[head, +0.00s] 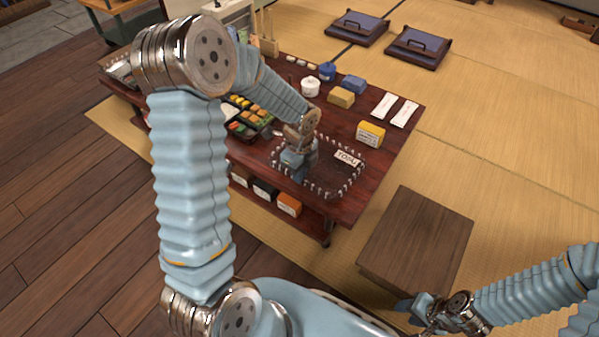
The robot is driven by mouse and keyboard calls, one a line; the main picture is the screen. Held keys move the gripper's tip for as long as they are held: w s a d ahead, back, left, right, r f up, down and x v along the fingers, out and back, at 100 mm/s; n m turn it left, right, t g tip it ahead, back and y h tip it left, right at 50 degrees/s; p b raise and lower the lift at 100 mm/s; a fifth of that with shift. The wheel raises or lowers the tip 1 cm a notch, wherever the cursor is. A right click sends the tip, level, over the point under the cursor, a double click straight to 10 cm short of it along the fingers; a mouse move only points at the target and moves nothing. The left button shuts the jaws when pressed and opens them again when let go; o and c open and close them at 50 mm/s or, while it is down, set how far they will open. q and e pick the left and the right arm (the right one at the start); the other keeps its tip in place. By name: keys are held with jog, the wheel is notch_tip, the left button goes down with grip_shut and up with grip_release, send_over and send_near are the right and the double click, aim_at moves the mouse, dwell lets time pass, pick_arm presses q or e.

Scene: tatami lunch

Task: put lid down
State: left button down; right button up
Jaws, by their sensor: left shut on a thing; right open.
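My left gripper (293,164) points down over the white-dashed outline (322,194) on the dark red low table (345,205). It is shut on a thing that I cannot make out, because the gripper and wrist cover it. I cannot clearly tell a lid apart from the dark tabletop here. A small white label (347,158) with dark letters lies at the outline's far right side. A black tray (247,122) with colourful food in compartments is left of the gripper, partly behind my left arm. My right gripper (422,309) is open, low at the right, near the brown wooden block.
A yellow box (370,134) stands just beyond the outline. A tan block (341,97), a white pot (310,87), blue items (353,84) and white strips (394,110) are farther back. The brown wooden block (415,240) stands beside the table. Boxes (289,204) sit on the lower shelf.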

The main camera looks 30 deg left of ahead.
pick_arm(q)
jog(key=shift+f, duration=0.15)
jog(key=c, duration=1.3)
grip_release()
jog(key=shift+r, duration=0.3)
notch_tip(320, 180, up, 12)
jog(key=shift+f+p, duration=0.1)
jog(key=shift+p, duration=1.1)
